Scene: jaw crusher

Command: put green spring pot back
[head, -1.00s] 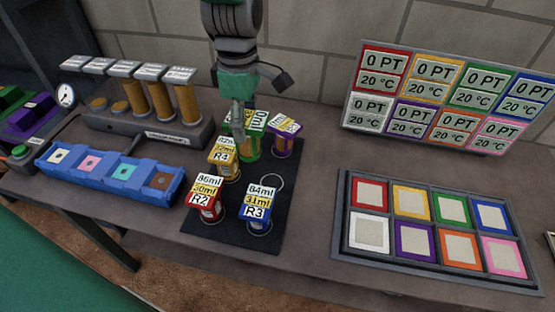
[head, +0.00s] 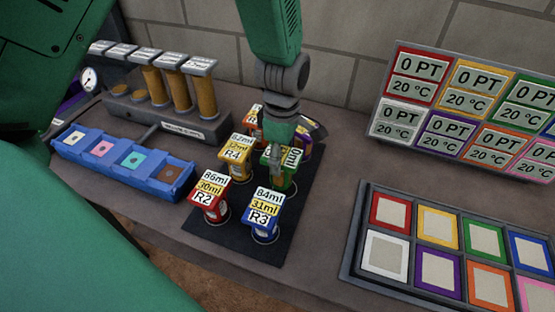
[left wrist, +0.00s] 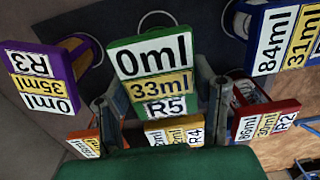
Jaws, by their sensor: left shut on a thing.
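The green pot (head: 291,172), labelled 0ml, 33ml, R5, is between the fingers of my left gripper (head: 277,158). The gripper is shut on it from above, over the black mat (head: 245,243). In the left wrist view the pot's label (left wrist: 152,62) faces the camera, with a finger of the gripper (left wrist: 163,100) on each side. A ring (left wrist: 155,20) on the mat shows just past the pot's top edge. My right gripper is not in view.
Close around stand the yellow R4 pot (head: 236,157), red R2 pot (head: 210,200), blue R3 pot (head: 265,215), an orange pot (head: 250,121) and the purple pot (head: 314,132). A blue tray (head: 125,165) lies left; a coloured-square panel (head: 352,268) lies right.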

